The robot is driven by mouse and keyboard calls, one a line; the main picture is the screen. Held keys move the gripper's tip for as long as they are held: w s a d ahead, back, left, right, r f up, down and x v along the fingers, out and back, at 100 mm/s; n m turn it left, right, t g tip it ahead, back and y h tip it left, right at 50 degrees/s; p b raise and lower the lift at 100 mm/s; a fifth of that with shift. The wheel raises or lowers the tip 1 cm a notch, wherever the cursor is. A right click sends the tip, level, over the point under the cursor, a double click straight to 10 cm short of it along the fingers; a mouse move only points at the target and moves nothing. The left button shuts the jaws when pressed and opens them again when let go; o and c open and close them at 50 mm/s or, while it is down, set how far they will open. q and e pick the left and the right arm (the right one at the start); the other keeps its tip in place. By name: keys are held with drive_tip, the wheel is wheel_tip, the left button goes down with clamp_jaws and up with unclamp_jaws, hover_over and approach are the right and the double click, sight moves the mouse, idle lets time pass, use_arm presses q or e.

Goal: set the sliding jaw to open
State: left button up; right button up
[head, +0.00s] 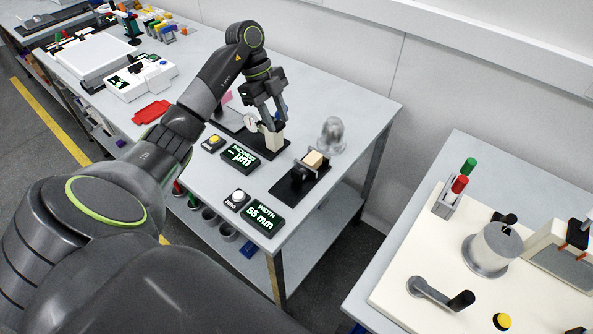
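The width gauge has a black base (289,194) on the grey table. A dark jaw (303,171) stands on it against or close beside a tan block (315,159); I cannot tell whether they touch. Its display (262,220) reads "WIDTH 55 mm". My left gripper (274,122) is over the thickness gauge, behind and left of the width gauge. Its two fingers point down and look apart, with nothing clearly held between them. They are above a cream block (274,141) and partly hide the gauge. My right gripper is not in view.
The thickness display (240,158) shows dashes and "µm". A clear dome (331,134) stands behind the width gauge. A red tray (152,112) lies further left. A second table (470,165) is at the right, across a gap. The back right tabletop is clear.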

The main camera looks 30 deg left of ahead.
use_arm(q)
drive_tip(key=b, duration=0.9)
approach(296, 171)
drive_tip(key=x, duration=0.4)
drive_tip(key=shift+w+f, duration=0.1)
drive_tip(key=shift+f, duration=0.25)
drive_tip(key=p+x, duration=0.1)
drive_tip(key=x, duration=0.3)
drive_tip(key=shift+d+f, duration=0.2)
drive_tip(key=shift+d, duration=0.1)
drive_tip(key=shift+d+f, duration=0.15)
drive_tip(key=shift+f, duration=0.35)
clamp_jaws()
